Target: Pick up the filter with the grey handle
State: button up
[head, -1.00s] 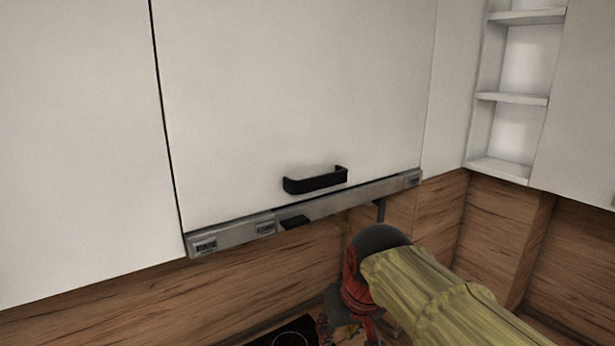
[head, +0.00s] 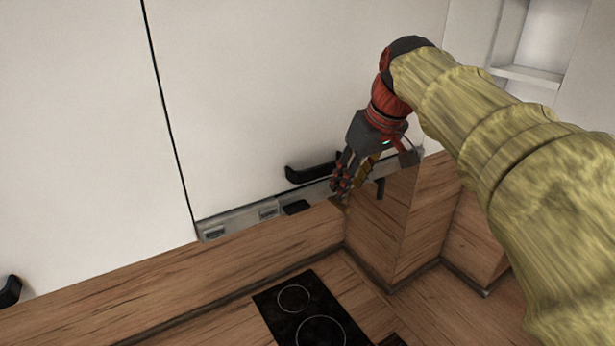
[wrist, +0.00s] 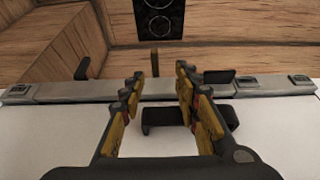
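The filter body itself is hidden under the range hood (head: 241,222). A dark grey handle (head: 380,188) hangs below the hood's right part in the head view; in the wrist view it stands at left (wrist: 82,68). A brownish handle (wrist: 154,61) and a flat black tab (wrist: 218,76) also stick out past the hood edge; the black tab shows in the head view (head: 296,207). My gripper (head: 342,190) is open and empty, in front of the hood's lower edge, between black tab and grey handle. Its spread fingers show in the wrist view (wrist: 160,84).
A black bar handle (head: 308,172) on the white cabinet door (head: 260,90) is close to my fingers. A black cooktop (head: 310,312) lies below on the wooden counter. A wood-clad corner block (head: 395,225) stands right. White open shelves (head: 525,75) are upper right.

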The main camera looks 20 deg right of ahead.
aim_at(343, 205)
jog(key=x, duration=0.2)
jog(key=p+x, duration=0.1)
jog(key=x, duration=0.4)
jog(key=shift+w+d+f, duration=0.1)
jog(key=shift+w+d, duration=0.2)
jog(key=shift+d, duration=0.1)
jog(key=shift+s, duration=0.1)
jog(key=shift+c, duration=0.2)
jog(key=c, duration=0.8)
